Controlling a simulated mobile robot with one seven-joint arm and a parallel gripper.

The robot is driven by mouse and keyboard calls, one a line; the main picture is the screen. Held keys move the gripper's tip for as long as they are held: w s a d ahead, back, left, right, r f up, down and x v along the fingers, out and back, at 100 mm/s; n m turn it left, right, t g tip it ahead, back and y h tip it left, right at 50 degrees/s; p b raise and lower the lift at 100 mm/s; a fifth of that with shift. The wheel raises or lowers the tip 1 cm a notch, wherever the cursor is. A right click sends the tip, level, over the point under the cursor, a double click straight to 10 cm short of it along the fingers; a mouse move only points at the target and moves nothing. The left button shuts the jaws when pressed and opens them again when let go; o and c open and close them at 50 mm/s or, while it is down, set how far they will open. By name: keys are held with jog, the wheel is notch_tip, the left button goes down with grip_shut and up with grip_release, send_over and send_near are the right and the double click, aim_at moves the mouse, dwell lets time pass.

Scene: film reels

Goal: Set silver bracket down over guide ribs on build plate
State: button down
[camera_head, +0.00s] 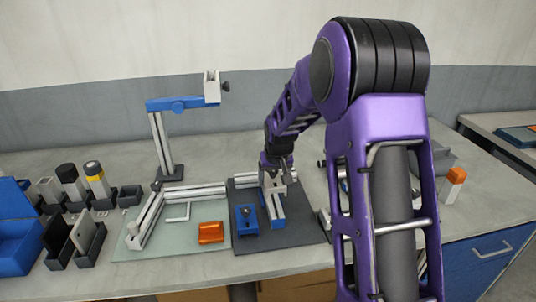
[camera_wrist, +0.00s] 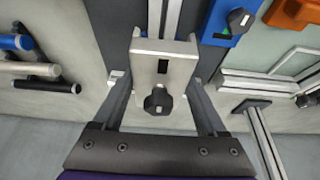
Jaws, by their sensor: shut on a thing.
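The silver bracket (camera_wrist: 178,72), with a black knob (camera_wrist: 159,101) and a dark slot, is between the fingers of my gripper (camera_wrist: 160,80). The fingers are shut on its two sides. In the head view, the bracket (camera_head: 268,184) is upright below my gripper (camera_head: 275,168), over the dark build plate (camera_head: 307,232). In the wrist view, a silver rail with a dark groove (camera_wrist: 164,17) runs away from the bracket's far edge on the plate (camera_wrist: 112,22). I cannot tell whether the bracket touches the rail or plate. The contact underneath is hidden.
A blue block with a knob (camera_head: 246,218) sits on the plate's left part, close to the bracket. Left is a pale mat (camera_head: 185,240) with silver rails and an orange block (camera_head: 211,232). A post with a blue arm (camera_head: 162,140) stands behind. My arm hides the right side.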

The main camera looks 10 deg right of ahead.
jog(key=w, duration=1.2)
jog(key=shift+w+r, duration=0.15)
jog(key=shift+r, duration=0.25)
jog(key=shift+f+b, duration=0.95)
jog(key=shift+f, duration=1.55)
jog(key=shift+f+b, duration=0.5)
jog(key=shift+f, duration=0.15)
